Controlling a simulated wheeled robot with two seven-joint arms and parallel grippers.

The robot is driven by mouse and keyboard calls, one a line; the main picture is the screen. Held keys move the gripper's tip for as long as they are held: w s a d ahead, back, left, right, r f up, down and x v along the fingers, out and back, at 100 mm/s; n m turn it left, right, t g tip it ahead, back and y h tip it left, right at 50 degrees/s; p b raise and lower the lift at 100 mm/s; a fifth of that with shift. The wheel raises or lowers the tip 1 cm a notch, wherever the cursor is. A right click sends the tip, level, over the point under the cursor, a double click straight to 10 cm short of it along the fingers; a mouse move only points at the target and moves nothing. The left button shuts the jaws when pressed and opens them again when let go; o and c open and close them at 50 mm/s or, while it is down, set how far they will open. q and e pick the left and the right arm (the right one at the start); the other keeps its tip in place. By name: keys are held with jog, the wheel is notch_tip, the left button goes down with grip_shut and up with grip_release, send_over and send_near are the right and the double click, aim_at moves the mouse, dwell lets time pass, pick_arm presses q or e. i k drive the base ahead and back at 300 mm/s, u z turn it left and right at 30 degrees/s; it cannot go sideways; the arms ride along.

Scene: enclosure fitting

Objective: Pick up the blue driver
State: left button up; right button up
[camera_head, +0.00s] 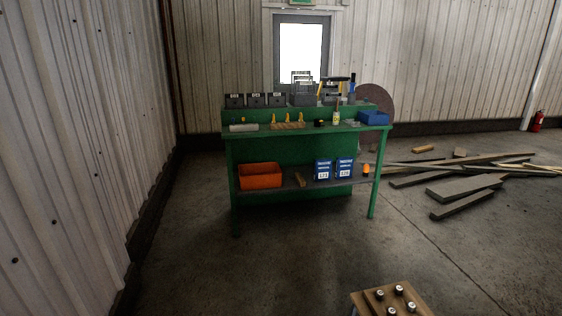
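A slim upright blue thing (352,85) stands at the right end of the workbench's raised back shelf. It may be the blue driver, but it is too small to tell. A dark tool with yellow parts (335,79) is just left of it. Neither of my grippers is in view.
The green workbench (285,150) stands across the room, with dark bins, yellow items and a blue tray (373,117) on top. Its lower shelf holds an orange bin (260,176) and blue boxes (323,170). Planks (462,188) lie right. Floor between is clear.

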aim_at(352, 83)
jog(key=i, duration=4.3)
jog(key=z, duration=2.25)
jog(key=i, duration=2.4)
jog(key=u, duration=1.05)
